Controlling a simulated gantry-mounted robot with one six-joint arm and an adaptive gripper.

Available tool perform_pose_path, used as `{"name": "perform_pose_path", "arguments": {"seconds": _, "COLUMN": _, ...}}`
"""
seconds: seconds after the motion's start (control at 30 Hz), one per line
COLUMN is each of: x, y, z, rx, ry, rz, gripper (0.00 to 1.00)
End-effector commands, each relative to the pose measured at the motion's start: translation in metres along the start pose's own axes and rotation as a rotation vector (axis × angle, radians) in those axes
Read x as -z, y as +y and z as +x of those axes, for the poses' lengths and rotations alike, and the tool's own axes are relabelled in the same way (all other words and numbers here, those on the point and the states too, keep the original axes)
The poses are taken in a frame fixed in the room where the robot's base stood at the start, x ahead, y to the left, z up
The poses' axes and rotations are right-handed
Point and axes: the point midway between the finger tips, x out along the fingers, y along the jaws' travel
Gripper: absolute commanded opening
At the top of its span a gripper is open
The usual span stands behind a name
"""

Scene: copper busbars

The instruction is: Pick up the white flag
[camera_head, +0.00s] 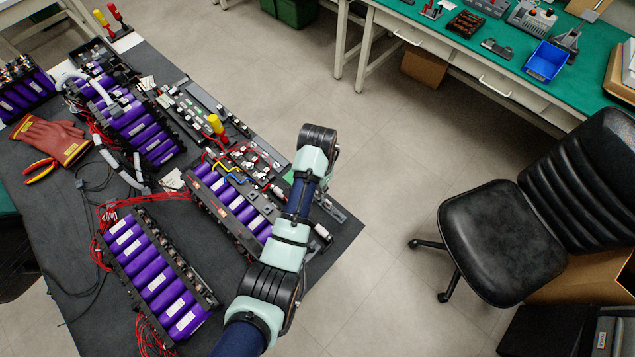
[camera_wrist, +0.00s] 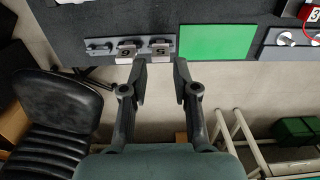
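No clearly separate white flag can be made out. In the wrist view, two small pale tags with dark marks, a left tag (camera_wrist: 126,53) and a right tag (camera_wrist: 161,49), sit at the table edge by a grey metal bar (camera_wrist: 100,45). Another white tag (camera_wrist: 312,14) with a dark mark shows at the top right. I cannot tell which of these is the flag. My gripper (camera_wrist: 160,70) is open, its fingers apart with nothing between them. Its fingertips appear just below the right tag in the picture. In the head view my arm hides the gripper.
A green plate (camera_wrist: 215,53) lies right of the tags. Purple battery modules (camera_head: 155,272), red wires and tools crowd the dark table (camera_head: 70,225). A black chair (camera_head: 500,235) stands to the right, with open floor (camera_head: 390,190) between.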

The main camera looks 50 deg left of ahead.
Motion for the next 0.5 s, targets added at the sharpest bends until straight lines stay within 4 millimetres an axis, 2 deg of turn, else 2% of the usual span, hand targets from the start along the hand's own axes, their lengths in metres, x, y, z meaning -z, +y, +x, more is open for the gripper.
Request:
{"name": "perform_pose_path", "arguments": {"seconds": 0.1, "x": 0.001, "y": -0.001, "z": 0.024, "rx": -0.001, "ry": -0.002, "rz": 0.0, "gripper": 0.29}}
{"name": "perform_pose_path", "arguments": {"seconds": 0.23, "x": 0.001, "y": -0.001, "z": 0.045, "rx": -0.001, "ry": -0.002, "rz": 0.0, "gripper": 0.29}}
{"name": "perform_pose_path", "arguments": {"seconds": 0.47, "x": 0.002, "y": -0.001, "z": 0.047, "rx": 0.0, "ry": 0.0, "rz": 0.0, "gripper": 0.29}}
{"name": "perform_pose_path", "arguments": {"seconds": 0.5, "x": 0.002, "y": -0.001, "z": 0.047, "rx": 0.0, "ry": 0.0, "rz": 0.0, "gripper": 0.24}}
